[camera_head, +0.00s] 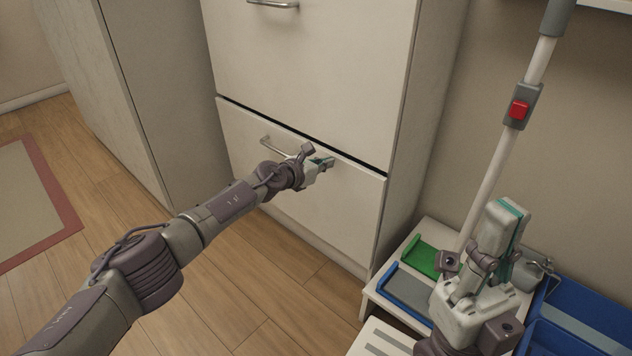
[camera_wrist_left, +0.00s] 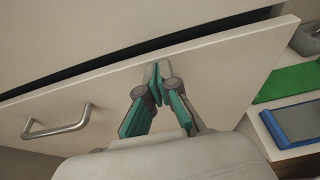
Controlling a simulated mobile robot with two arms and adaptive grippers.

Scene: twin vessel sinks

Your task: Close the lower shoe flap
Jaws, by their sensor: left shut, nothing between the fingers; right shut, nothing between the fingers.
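The lower shoe flap (camera_head: 245,130) is a cream front panel with a bar handle, low on the cabinet. A dark gap runs along its top edge, so it stands slightly tilted out from the cabinet. It fills much of the left wrist view (camera_wrist_left: 225,80), with its handle (camera_wrist_left: 57,122) at the left. My left gripper (camera_head: 328,162) is shut and empty at the flap's face, right of the handle near the top edge. Its fingertips (camera_wrist_left: 158,82) seem to touch or almost touch the panel. My right gripper (camera_head: 510,215) is shut and empty, raised at the right, away from the flap.
The upper flap (camera_head: 310,60) above looks flush. Right of the cabinet, a low white bench holds a green tray (camera_head: 425,257) and a blue-grey tray (camera_head: 408,288). A blue bin (camera_head: 585,310) and a white pole (camera_head: 505,150) stand near my right arm. The floor before the cabinet is clear.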

